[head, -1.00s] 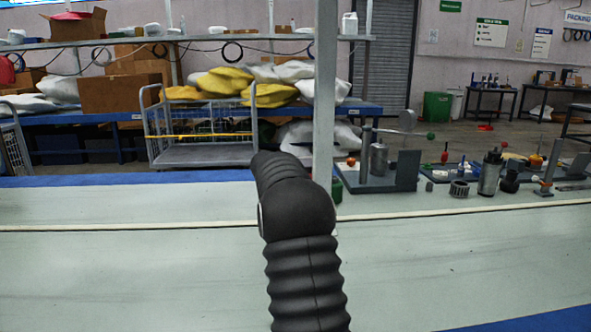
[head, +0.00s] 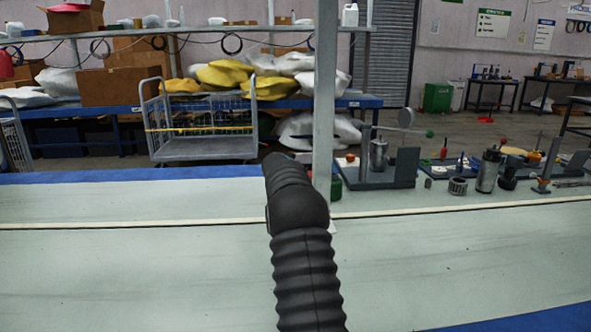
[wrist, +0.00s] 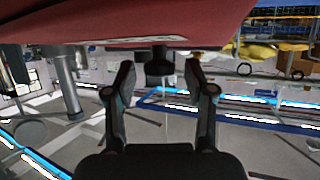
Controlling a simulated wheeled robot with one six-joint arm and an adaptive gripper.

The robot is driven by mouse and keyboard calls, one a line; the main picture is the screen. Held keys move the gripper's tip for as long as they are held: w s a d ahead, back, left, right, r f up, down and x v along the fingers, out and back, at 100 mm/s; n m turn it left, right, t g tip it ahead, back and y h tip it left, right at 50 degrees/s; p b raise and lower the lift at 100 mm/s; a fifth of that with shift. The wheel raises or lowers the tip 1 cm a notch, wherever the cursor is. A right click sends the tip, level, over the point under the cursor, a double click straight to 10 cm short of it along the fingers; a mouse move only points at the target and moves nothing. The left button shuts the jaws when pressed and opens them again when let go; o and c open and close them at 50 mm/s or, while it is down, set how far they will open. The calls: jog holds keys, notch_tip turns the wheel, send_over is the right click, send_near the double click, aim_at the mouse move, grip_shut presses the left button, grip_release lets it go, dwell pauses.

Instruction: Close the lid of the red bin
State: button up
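A broad red surface (wrist: 130,25) fills the top of the wrist view, very close to the camera. It may be part of the red bin or its lid; its full outline is cut off, so I cannot tell. My gripper (wrist: 158,75) is open, its two dark fingers spread apart below the edge of the red surface. A dark block (wrist: 158,60) shows between the fingertips, under that edge; whether it is touched cannot be told. The fingers look empty. In the head view neither my gripper nor a red bin shows; only my black ribbed arm is seen.
A pale bench (head: 130,250) spans the foreground. A grey post (head: 325,90) stands behind my arm. Pump parts, including a grey fixture (head: 385,178), crowd the right. A wire cart (head: 200,135), shelves with bags, and a green bin (head: 437,98) stand farther back.

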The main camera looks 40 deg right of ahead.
grip_shut()
jog(key=shift+d+f+b, duration=0.1)
jog(key=shift+f+b, duration=0.05)
jog(key=shift+b, duration=0.15)
jog(key=shift+f, duration=0.15)
jog(key=shift+w+f+g+y+b, duration=0.2)
jog(key=shift+g+y+b, duration=0.1)
jog(key=shift+b, duration=0.1)
jog(key=shift+o, duration=1)
grip_release()
